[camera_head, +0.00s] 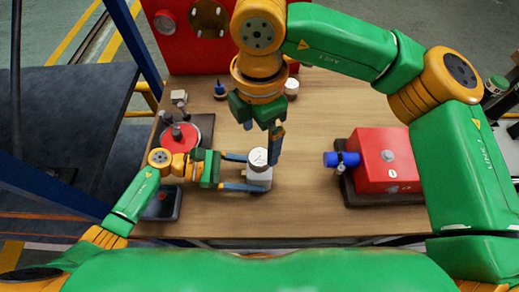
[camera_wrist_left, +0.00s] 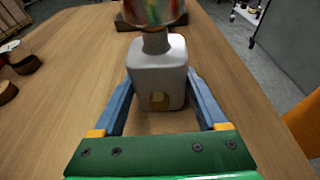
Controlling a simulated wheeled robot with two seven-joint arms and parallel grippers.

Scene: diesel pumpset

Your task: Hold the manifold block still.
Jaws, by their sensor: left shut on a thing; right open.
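The manifold block (camera_head: 261,182) is a pale grey block standing on the wooden table, with a round white-faced gauge (camera_head: 258,157) on a neck above it. My left gripper (camera_head: 258,176) comes in from the left with its blue fingers on either side of the block, shut on it. In the left wrist view the block (camera_wrist_left: 157,78) sits upright between the two fingers, with a square brownish opening low on its near face. The gauge's top is cut off there. My right gripper (camera_head: 274,152) is open and points down close beside the gauge; whether it touches is unclear.
A red box with a blue fitting (camera_head: 388,160) stands on a dark base at right. A red round part (camera_head: 180,138) is on a dark plate at left, with a dark tray (camera_head: 162,204) below. Small parts and a red panel (camera_head: 190,45) are at the back.

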